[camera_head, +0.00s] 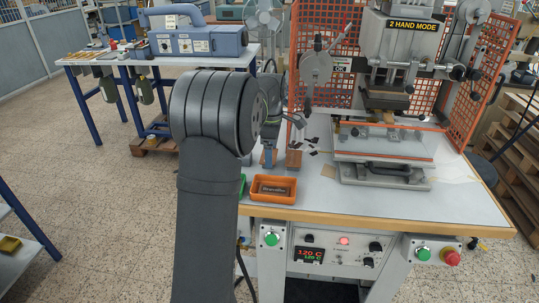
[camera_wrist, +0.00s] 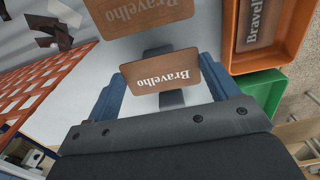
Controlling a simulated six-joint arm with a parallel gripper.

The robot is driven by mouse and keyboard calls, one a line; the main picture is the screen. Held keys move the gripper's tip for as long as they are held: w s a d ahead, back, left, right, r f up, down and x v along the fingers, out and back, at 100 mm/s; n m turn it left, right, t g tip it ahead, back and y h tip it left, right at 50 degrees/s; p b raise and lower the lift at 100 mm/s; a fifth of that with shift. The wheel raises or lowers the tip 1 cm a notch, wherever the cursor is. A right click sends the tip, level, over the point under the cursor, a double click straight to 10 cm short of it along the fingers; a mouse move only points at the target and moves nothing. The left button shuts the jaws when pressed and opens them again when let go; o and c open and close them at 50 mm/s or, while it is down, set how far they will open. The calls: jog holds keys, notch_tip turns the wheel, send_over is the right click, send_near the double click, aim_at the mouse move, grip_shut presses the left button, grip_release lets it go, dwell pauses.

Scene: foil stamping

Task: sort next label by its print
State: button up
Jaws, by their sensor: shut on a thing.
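My gripper (camera_wrist: 163,82) is shut on a brown label (camera_wrist: 160,87) in the wrist view. The label has pale "Bravelho" print, upside down in this view and apparently whole. In the head view my gripper (camera_head: 269,158) is low over the table, partly hidden behind my arm. Another brown piece (camera_wrist: 140,12) with "Bravelho" print lies just beyond the held label. An orange tray (camera_wrist: 285,55) at the upper right holds a "Bravelho" label (camera_wrist: 257,22). A green tray (camera_wrist: 265,88) stands beside it; its inside is mostly hidden. The orange tray also shows in the head view (camera_head: 273,197).
The stamping press (camera_head: 385,155) stands on the right of the table, with orange mesh guards (camera_head: 475,80) around it. Dark and pale scraps (camera_head: 312,150) lie between the press and my gripper. The table's wooden front edge (camera_head: 380,221) is close to the orange tray.

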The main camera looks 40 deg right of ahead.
aim_at(274, 157)
jog(key=shift+r, duration=0.6)
jog(key=r, duration=0.2)
jog(key=s+r, duration=0.1)
jog(key=r, duration=0.1)
jog(key=shift+d, duration=0.15)
jog(key=s+d+r, duration=0.2)
jog(key=s+r, duration=0.4)
jog(key=s, duration=0.4)
jog(key=w+a+f+m, duration=0.2)
jog(key=w+a+m, duration=0.3)
jog(key=a+m, duration=0.45)
jog(key=w+a+f+m, duration=0.1)
jog(key=w+a+m, duration=0.4)
jog(key=a+m, duration=0.45)
jog(key=shift+n, duration=0.7)
jog(key=shift+a+f, duration=0.25)
jog(key=shift+f, duration=0.9)
jog(key=shift+a+f, duration=0.3)
jog(key=shift+f, duration=0.8)
jog(key=shift+a+f, duration=0.25)
jog(key=shift+f, duration=0.9)
